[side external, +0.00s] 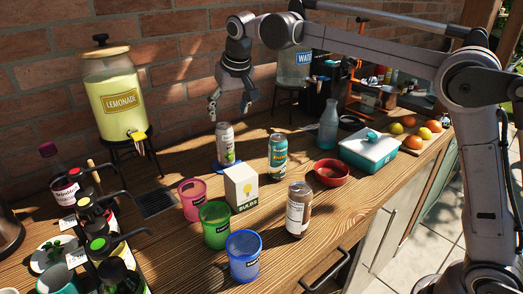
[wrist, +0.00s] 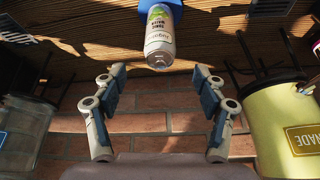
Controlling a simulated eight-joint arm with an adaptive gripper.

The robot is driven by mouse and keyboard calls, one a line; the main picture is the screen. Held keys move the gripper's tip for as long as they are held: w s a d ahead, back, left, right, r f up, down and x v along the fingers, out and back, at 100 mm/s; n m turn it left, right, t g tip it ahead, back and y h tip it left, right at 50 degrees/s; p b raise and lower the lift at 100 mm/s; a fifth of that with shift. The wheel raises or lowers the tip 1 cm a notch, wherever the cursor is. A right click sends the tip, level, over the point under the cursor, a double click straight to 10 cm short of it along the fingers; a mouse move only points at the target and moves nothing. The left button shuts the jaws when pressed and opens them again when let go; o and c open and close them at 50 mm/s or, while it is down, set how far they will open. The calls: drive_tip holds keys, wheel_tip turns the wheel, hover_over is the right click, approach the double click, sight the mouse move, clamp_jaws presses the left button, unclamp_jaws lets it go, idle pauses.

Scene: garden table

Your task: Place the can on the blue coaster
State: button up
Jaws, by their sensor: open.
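A white can with green print (side external: 225,142) stands upright on the blue coaster (side external: 219,167), near the wall side of the wooden table. In the wrist view the can (wrist: 160,38) is at top centre, with a blue patch of the coaster (wrist: 183,3) behind its base. My gripper (side external: 229,108) is above the can, fingers pointing down, apart from it. In the wrist view my gripper (wrist: 159,75) has its fingers spread with nothing between them. A second can, teal and yellow (side external: 277,157), stands to the right of the coaster.
A red bowl (side external: 331,173) and teal-white container (side external: 368,150) are right. A lemonade dispenser (side external: 117,100) stands left by the brick wall.

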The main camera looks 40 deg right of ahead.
drive_tip(key=s+d+r, duration=0.1)
drive_tip(key=s+d, duration=0.2)
drive_tip(key=s, duration=0.5)
drive_tip(key=s+d+f+t, duration=0.1)
drive_tip(key=s+d+f, duration=0.1)
drive_tip(key=s+f, duration=0.2)
drive_tip(key=s+d+f+n, duration=0.1)
drive_tip(key=s+f, duration=0.3)
drive_tip(key=s, duration=0.7)
drive_tip(key=s+d+f+t, duration=0.1)
drive_tip(key=s+d+f, duration=0.1)
drive_tip(key=s+f, duration=0.2)
drive_tip(key=shift+s+d+f+n+t+y, duration=0.1)
drive_tip(key=shift+s+f+n+y, duration=0.05)
drive_tip(key=shift+s, duration=0.45)
drive_tip(key=shift+s+d+f+n+t+y, duration=0.1)
drive_tip(key=shift+s+d, duration=0.05)
drive_tip(key=shift+s, duration=0.4)
drive_tip(key=shift+s+d+f+n+t+y, duration=0.1)
drive_tip(key=shift+s+f+n+y, duration=0.05)
drive_tip(key=shift+s, duration=0.45)
